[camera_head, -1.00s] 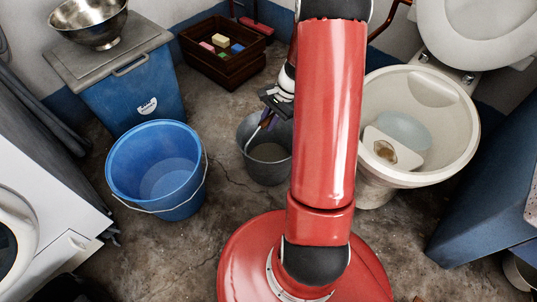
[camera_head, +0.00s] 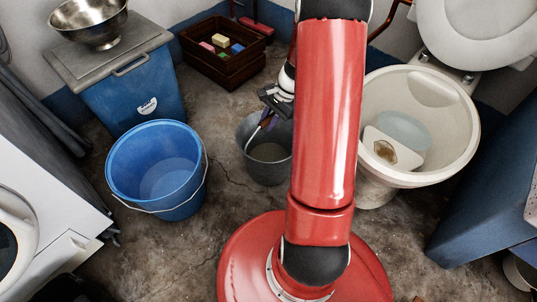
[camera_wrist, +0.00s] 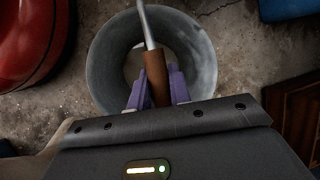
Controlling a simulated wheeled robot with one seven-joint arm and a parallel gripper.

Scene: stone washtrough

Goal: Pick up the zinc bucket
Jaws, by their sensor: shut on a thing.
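The zinc bucket (camera_head: 268,172) is grey and round, upright at the middle of the floor, and partly hidden behind my red arm. In the wrist view its open mouth (camera_wrist: 204,62) lies below my gripper. My gripper (camera_wrist: 155,90) has purple fingers, shut on the bucket's brown grip (camera_wrist: 157,72), which is part of the raised wire handle (camera_wrist: 148,25). In the head view my gripper (camera_head: 268,118) is over the bucket's mouth, and the wire slants down to the left rim. The bucket appears to rest on the floor.
A blue bucket (camera_head: 160,200) stands to the left, apart from the zinc one. The toilet (camera_head: 455,130) is close on the right. A wooden crate (camera_head: 222,75) and a blue bin (camera_head: 135,105) with a metal bowl (camera_head: 90,25) are behind. Bare floor lies in front.

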